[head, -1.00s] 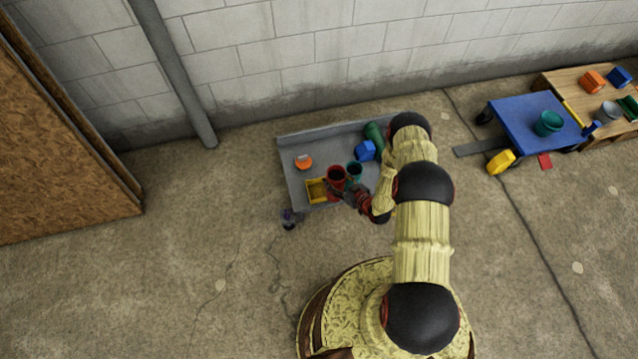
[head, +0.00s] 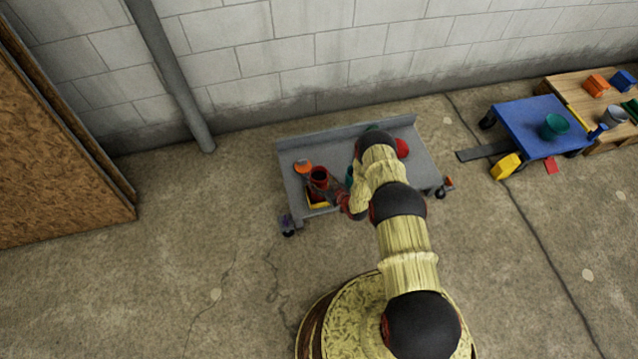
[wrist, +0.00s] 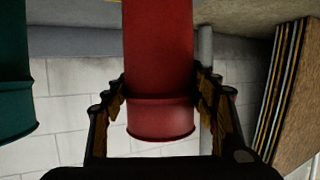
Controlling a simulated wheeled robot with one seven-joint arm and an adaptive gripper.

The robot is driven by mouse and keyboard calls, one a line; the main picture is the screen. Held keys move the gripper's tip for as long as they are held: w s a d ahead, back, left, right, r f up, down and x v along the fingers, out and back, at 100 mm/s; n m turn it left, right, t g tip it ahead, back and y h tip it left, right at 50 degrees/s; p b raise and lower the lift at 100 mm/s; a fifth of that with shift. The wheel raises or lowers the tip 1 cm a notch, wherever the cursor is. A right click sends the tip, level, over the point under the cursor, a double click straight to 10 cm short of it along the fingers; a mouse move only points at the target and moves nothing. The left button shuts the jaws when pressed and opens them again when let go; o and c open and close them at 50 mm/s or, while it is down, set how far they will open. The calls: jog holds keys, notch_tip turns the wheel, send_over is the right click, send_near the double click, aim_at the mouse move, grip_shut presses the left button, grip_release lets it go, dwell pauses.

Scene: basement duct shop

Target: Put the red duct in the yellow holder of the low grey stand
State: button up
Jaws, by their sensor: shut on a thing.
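The red duct (head: 319,175) stands upright in my gripper (wrist: 162,92), with a finger on each side of it. In the wrist view the duct (wrist: 158,50) fills the middle between the fingers. The yellow holder (head: 319,206) is at the near left of the low grey stand (head: 292,192). The duct appears over the holder's far part in the head view and covers some of it. I cannot tell whether its lower end is inside the holder or above it.
An orange piece (head: 303,166) is close behind the duct. A teal duct (wrist: 15,105) is beside it, mostly behind my arm in the head view. A red piece (head: 402,148) is at the stand's right. A blue cart (head: 525,118) stands farther right.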

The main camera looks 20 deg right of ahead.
jog(key=shift+f, duration=0.75)
jog(key=o, duration=1.9)
jog(key=shift+f, duration=0.1)
jog(key=shift+c, duration=0.2)
